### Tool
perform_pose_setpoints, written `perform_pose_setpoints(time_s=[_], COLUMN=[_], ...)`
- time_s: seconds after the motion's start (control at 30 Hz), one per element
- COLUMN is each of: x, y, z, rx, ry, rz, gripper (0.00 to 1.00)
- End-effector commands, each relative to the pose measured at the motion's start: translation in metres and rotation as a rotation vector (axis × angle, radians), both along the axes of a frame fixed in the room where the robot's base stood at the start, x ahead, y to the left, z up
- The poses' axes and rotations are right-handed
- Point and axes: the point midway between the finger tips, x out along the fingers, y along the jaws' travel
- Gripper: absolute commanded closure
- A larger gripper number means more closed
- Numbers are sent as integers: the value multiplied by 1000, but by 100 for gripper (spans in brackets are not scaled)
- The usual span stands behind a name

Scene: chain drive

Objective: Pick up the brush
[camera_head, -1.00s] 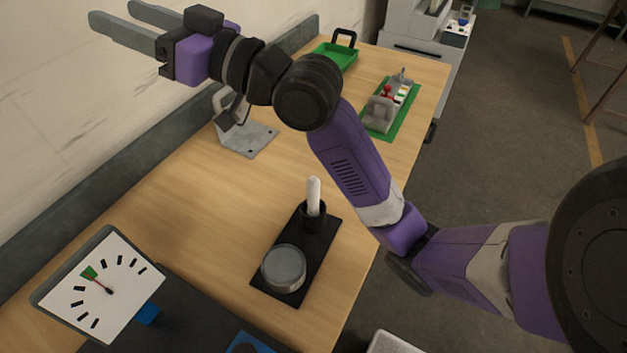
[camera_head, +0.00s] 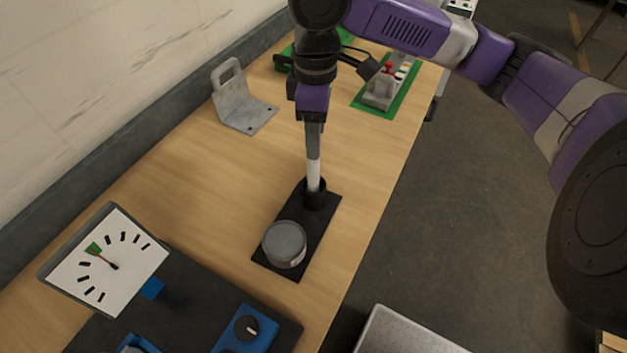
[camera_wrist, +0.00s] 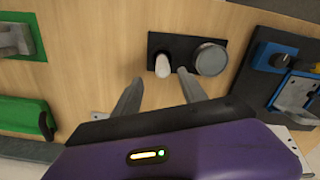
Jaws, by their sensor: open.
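The brush shows as a white upright handle (camera_head: 313,174) standing in a black cup (camera_head: 315,195) on a black base plate (camera_head: 284,266). Its lower end is hidden in the cup. My gripper (camera_head: 314,150) points down at the handle, its fingers overlapping the handle's upper part in the head view. In the wrist view my gripper (camera_wrist: 157,88) has its fingers apart, with the handle's rounded white end (camera_wrist: 163,66) just beyond and between the tips. I cannot tell whether the fingers touch it.
A round grey tin (camera_head: 285,244) sits on the same plate beside the cup. A dial gauge (camera_head: 105,262) and a blue knob box (camera_head: 246,329) stand nearby. A grey metal bracket (camera_head: 238,103) is near the wall. The wooden table (camera_head: 190,170) is clear left of the cup.

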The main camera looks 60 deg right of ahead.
Motion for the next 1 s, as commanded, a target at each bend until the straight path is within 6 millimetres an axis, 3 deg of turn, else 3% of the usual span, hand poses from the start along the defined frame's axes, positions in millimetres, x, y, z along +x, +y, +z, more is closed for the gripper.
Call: perform_pose_setpoints(time_s=[0.6, 0.87, 0.9, 1.0], x=[1, 2, 2, 2], y=[5, 5, 6, 6], z=[-69, -73, -73, -73], rx=[0, 0, 0, 0], ry=[-1, -3, -3, -3], rz=[-1, 1, 1, 1], gripper=[50, 50, 52, 72])
